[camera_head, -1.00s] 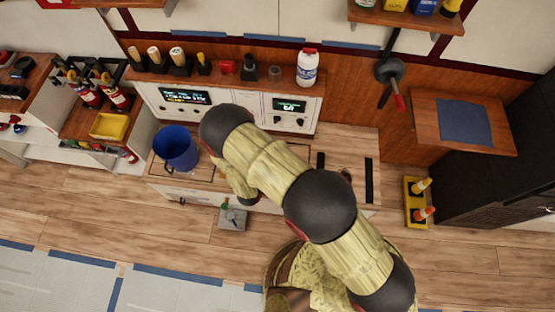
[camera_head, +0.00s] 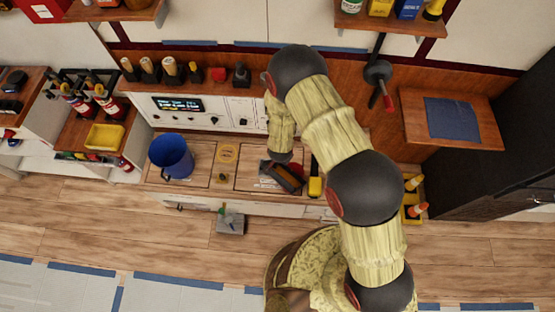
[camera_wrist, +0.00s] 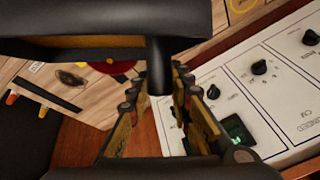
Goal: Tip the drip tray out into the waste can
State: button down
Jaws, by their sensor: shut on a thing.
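A dark tray-like piece, which I take for the drip tray, crosses the top left of the wrist view (camera_wrist: 110,22). A brown strip shows inside its edges. A dark round bar, seemingly its handle, runs down from it between my gripper's fingers (camera_wrist: 163,85), which are shut on it. In the head view the dark tray (camera_head: 287,178) shows below my wrist, over the right half of the counter. Its exact tilt and contents cannot be told. The blue waste can (camera_head: 171,156) stands on the counter's left end, well left of the tray.
A control panel (camera_head: 190,104) with knobs and a screen stands behind the counter (camera_head: 200,177). Handled tools (camera_head: 170,72) line the shelf above it. A red disc (camera_wrist: 112,66) lies on the counter near the tray. Counter between can and tray holds a flat yellow ring (camera_head: 228,152).

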jog(key=shift+w+f+y+b, duration=0.25)
jog(key=shift+y+b, duration=0.05)
jog(key=shift+b, duration=1.65)
jog(key=b, duration=0.2)
jog(key=g+b, duration=0.1)
jog(key=b, duration=0.1)
jog(key=shift+w+d, duration=0.1)
jog(key=shift+d, duration=0.15)
jog(key=b, duration=0.3)
jog(key=shift+w+f+y+b, duration=0.15)
jog(key=shift+w+y+b, duration=0.15)
jog(key=shift+b, duration=0.1)
jog(key=g+b, duration=0.1)
jog(key=b, duration=0.5)
jog(key=shift+d, duration=0.25)
jog(key=shift+f+y, duration=0.1)
jog(key=shift+y, duration=0.2)
jog(key=b, duration=0.3)
jog(key=shift+w+d+g+y, duration=0.25)
jog(key=shift+w+g+y, duration=0.05)
jog(key=shift+w, duration=0.05)
jog(key=shift+f+b, duration=0.1)
jog(key=shift+b, duration=0.3)
